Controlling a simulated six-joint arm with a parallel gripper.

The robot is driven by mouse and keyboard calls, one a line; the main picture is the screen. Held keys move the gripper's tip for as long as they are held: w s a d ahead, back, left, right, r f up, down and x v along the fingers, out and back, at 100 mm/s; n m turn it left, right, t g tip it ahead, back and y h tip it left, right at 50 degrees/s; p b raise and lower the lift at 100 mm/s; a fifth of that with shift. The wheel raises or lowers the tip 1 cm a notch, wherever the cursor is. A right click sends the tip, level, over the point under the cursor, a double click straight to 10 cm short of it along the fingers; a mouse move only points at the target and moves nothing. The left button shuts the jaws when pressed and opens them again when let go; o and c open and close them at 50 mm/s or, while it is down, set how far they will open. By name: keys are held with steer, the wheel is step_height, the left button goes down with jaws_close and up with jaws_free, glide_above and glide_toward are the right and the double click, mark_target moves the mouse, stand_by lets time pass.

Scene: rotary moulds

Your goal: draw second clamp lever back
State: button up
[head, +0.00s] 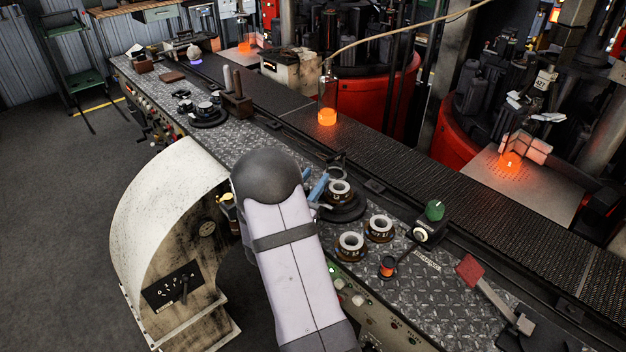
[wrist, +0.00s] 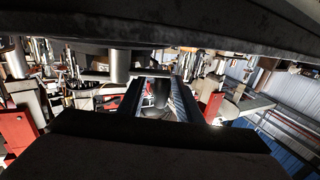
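My gripper (head: 317,188) shows in the head view as blue-edged fingers just past the dark round joint of my arm, beside the ringed mould (head: 340,188) on the bench. A small dark lever-like part (head: 335,157) stands just behind the fingers; I cannot tell whether it is the second clamp lever. In the wrist view my gripper (wrist: 157,82) has its two fingers apart, with a dark rounded shape (wrist: 160,95) seen between them. I cannot tell whether that shape is within reach or farther behind. My arm hides part of the bench.
A dark conveyor (head: 440,180) carrying a glowing bottle (head: 327,112) runs behind.

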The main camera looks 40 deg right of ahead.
jaws_close()
steer(key=m+g, duration=0.1)
steer(key=d+g+h, duration=0.1)
steer(key=shift+s+m+g+b, duration=0.2)
steer(key=shift+m+g+b, duration=0.2)
steer(key=shift+s+d+m+g, duration=0.15)
steer(key=shift+s+m+g, duration=0.1)
steer(key=shift+m+g, duration=0.35)
jaws_free()
steer(key=shift+n+t, duration=0.3)
